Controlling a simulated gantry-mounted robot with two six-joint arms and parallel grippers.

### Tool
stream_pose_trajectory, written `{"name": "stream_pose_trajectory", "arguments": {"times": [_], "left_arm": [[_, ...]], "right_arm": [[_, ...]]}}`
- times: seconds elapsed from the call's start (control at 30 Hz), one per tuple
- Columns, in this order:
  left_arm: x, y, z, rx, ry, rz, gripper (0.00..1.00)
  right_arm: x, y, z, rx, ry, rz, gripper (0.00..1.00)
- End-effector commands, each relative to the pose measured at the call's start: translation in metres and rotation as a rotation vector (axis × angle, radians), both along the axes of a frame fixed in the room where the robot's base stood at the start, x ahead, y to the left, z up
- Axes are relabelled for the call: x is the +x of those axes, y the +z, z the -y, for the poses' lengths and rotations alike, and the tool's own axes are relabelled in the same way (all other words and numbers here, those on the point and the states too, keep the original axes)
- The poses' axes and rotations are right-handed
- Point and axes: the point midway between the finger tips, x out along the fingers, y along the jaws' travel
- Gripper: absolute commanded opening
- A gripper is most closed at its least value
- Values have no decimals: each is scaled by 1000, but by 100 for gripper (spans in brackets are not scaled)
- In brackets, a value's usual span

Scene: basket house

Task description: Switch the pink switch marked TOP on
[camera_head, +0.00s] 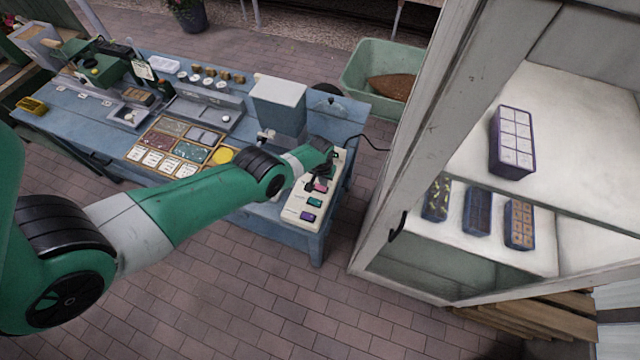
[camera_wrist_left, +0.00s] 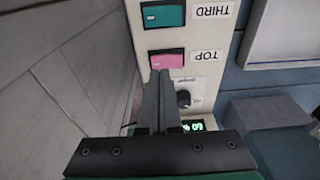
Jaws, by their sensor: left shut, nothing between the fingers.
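The pink switch (camera_wrist_left: 167,60) marked TOP sits on a cream switch panel (camera_wrist_left: 194,73), upside down in the left wrist view. In the head view the pink switch (camera_head: 320,186) shows partly beside my left gripper (camera_head: 321,182). In the left wrist view my left gripper (camera_wrist_left: 162,76) is shut and empty, its fingertips at the lower edge of the pink switch. I cannot tell whether they touch it. A teal switch (camera_wrist_left: 163,16) marked THIRD sits beyond it. A dark knob (camera_wrist_left: 183,98) and a green lit display (camera_wrist_left: 194,126) are close beside the fingers. My right gripper is not in view.
The panel stands at the right end of a blue workbench (camera_head: 60,105). A purple switch (camera_head: 307,216) is at its near end. A white cabinet (camera_head: 420,130) with trays stands to the right. A green tub (camera_head: 365,62) is behind. The brick floor in front is clear.

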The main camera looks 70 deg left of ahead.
Motion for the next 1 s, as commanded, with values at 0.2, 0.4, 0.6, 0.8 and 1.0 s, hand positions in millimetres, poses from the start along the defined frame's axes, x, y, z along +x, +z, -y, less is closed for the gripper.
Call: {"name": "stream_pose_trajectory", "arguments": {"times": [0.2, 0.4, 0.6, 0.8, 1.0], "left_arm": [[0, 26, 0, 0, 0, 0, 0], [0, 45, 0, 0, 0, 0, 0], [0, 52, 0, 0, 0, 0, 0], [0, 50, 0, 0, 0, 0, 0], [0, 50, 0, 0, 0, 0, 0]], "right_arm": [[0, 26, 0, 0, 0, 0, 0], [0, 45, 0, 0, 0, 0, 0], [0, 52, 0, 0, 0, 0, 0], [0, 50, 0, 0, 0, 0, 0], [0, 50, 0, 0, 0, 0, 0]]}}
